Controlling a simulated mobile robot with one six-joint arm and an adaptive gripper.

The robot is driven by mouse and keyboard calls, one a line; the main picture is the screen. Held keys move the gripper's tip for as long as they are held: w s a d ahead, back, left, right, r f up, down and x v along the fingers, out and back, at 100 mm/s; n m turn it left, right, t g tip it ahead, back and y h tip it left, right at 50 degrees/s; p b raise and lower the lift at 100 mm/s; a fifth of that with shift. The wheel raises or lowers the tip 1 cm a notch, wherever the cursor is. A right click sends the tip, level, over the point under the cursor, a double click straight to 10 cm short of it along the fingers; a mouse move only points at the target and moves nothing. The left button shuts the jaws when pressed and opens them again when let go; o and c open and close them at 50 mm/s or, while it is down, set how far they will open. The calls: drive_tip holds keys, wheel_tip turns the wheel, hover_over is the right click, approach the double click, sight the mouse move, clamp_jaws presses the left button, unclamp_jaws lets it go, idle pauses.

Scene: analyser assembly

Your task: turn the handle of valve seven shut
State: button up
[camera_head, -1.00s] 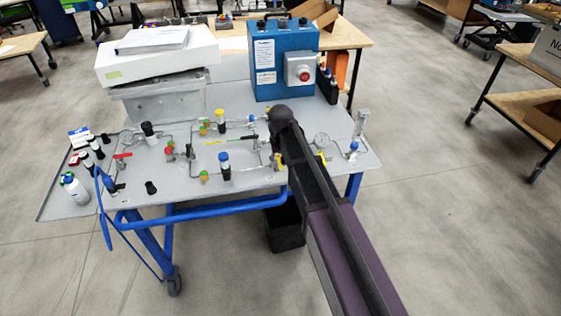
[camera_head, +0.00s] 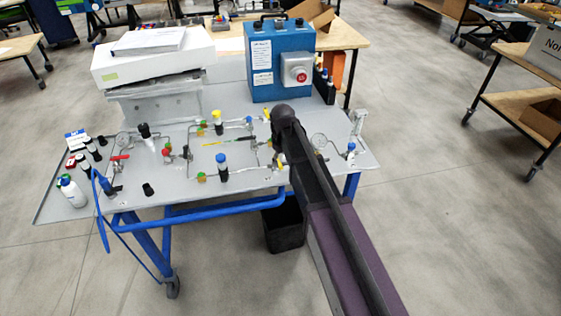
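The grey panel table (camera_head: 240,178) carries tubing with several small valves. A red handle (camera_head: 120,157) is at the left, a long yellow-and-green handle (camera_head: 216,142) lies in the middle, and a yellow handle (camera_head: 281,166) sits near the front edge beside my arm. Another yellow part (camera_head: 267,113) shows left of my arm's dark joint. No valve number is legible, so I cannot tell which is valve seven. My arm reaches over the panel's right part and covers some of it. My gripper is hidden behind the arm, and its contact with any handle cannot be seen.
A blue box (camera_head: 274,50) with a red button stands at the back, and a white box (camera_head: 150,66) is at the back left. Bottles (camera_head: 72,192) stand at the left edge. A black bin (camera_head: 284,228) is on the floor below.

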drive_tip(key=n, duration=0.3)
drive_tip(key=shift+w+d, duration=0.4)
wheel_tip(320, 180, up, 14)
drive_tip(key=p, duration=1.4)
drive_tip(key=s+d+f+m+b, duration=0.5)
drive_tip(key=s+d+f+b, duration=0.1)
drive_tip(key=s+d, duration=0.3)
drive_tip(key=s+d+f+m+b, duration=0.5)
drive_tip(key=s+d+f+b, duration=0.1)
drive_tip(key=s+d, duration=0.4)
drive_tip(key=shift+d+m, duration=0.4)
drive_tip(key=shift+d, duration=0.15)
drive_tip(key=w+a+r+n+p, duration=0.4)
drive_tip(key=w+a+r+p, duration=0.2)
drive_tip(key=w+a, duration=0.3)
drive_tip(key=w+a+r+n+p, duration=0.4)
drive_tip(key=w+a+r+p, duration=0.1)
drive_tip(key=w+a, duration=0.4)
drive_tip(key=a, duration=0.2)
drive_tip(key=shift+w+a+r+p, duration=0.15)
drive_tip(key=shift+a+r+p, duration=0.25)
drive_tip(key=shift+f, duration=0.1)
